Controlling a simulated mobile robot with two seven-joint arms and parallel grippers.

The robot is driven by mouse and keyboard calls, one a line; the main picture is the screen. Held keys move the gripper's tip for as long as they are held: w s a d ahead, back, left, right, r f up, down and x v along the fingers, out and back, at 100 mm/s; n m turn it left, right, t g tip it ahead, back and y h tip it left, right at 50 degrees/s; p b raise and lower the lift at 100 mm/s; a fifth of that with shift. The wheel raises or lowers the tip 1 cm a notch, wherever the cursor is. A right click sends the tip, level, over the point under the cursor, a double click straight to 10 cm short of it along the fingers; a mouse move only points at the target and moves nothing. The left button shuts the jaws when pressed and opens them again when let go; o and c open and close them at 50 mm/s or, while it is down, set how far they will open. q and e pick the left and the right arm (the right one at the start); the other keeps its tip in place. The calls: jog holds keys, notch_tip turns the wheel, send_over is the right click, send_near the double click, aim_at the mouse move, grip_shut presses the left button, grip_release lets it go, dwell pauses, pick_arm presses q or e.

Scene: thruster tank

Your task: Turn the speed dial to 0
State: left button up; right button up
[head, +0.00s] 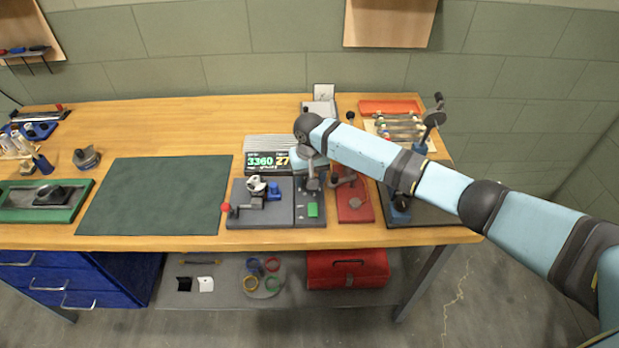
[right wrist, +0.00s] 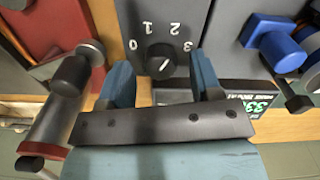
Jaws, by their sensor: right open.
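The speed dial (right wrist: 161,58) is a black round knob with a thin white mark, on a dark grey panel, in the right wrist view. The numbers 0 to 3 are printed in an arc around it. I cannot tell for sure which number the mark points to. My right gripper (right wrist: 160,66) is open, with one blue finger on each side of the dial; I cannot tell whether they touch it. In the head view the right gripper (head: 312,182) is over the grey panel (head: 309,219) and hides the dial. My left gripper is out of view.
A display (head: 268,159) reading 3360 stands behind the panel. A green button (head: 312,209) is at the panel's front. A red-knobbed device (head: 226,207) lies to the left, a red fixture (head: 355,205) to the right. The dark green mat (head: 155,195) is clear.

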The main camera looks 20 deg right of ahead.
jog(key=shift+f, duration=0.35)
jog(key=c, duration=0.9)
jog(key=shift+c, duration=0.2)
